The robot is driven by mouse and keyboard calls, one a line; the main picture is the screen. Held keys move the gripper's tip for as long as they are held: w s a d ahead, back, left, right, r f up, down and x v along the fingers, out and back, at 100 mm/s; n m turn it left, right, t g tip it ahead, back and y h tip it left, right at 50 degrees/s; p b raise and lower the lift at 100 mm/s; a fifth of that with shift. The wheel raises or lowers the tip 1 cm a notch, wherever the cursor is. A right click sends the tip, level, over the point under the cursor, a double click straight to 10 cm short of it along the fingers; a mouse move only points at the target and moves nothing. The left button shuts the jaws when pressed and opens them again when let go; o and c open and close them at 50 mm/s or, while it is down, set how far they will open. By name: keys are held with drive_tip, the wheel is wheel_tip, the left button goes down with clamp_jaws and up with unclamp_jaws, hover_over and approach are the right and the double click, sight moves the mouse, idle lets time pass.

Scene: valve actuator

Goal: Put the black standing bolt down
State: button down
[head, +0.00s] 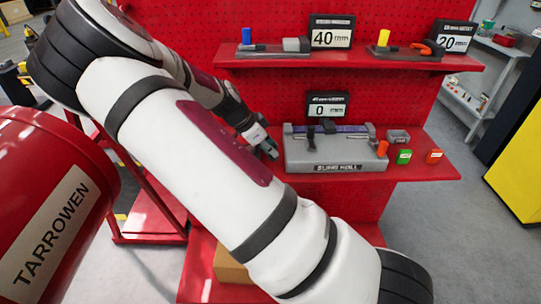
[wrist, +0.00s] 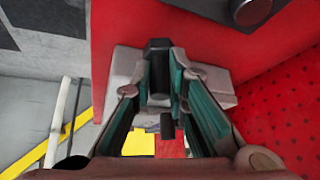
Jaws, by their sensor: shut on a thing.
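The black bolt (wrist: 158,58) shows in the wrist view between the teal-padded fingers of my gripper (wrist: 162,85). The fingers are shut on it, and its dark head end sticks out beyond the fingertips. A light grey block lies behind it; I cannot tell whether the bolt touches that block. In the head view my gripper (head: 266,147) is at the left end of the grey fixture (head: 345,160) labelled "SLING HALL", on the lower red shelf. The held bolt is not clear there. A black upright part (head: 311,136) stands on the fixture.
A "0 mm" display (head: 327,106) stands behind the fixture. To its right are a small grey tray (head: 398,136), a green block (head: 404,157) and an orange-red block (head: 434,157). The upper shelf (head: 350,60) carries more fixtures and displays. Bare shelf shows at the front right.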

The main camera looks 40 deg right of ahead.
drive_tip(key=shift+f, duration=1.35)
drive_tip(key=shift+f, duration=0.1)
drive_tip(key=c, duration=1.6)
unclamp_jaws()
drive_tip(key=shift+o, duration=0.2)
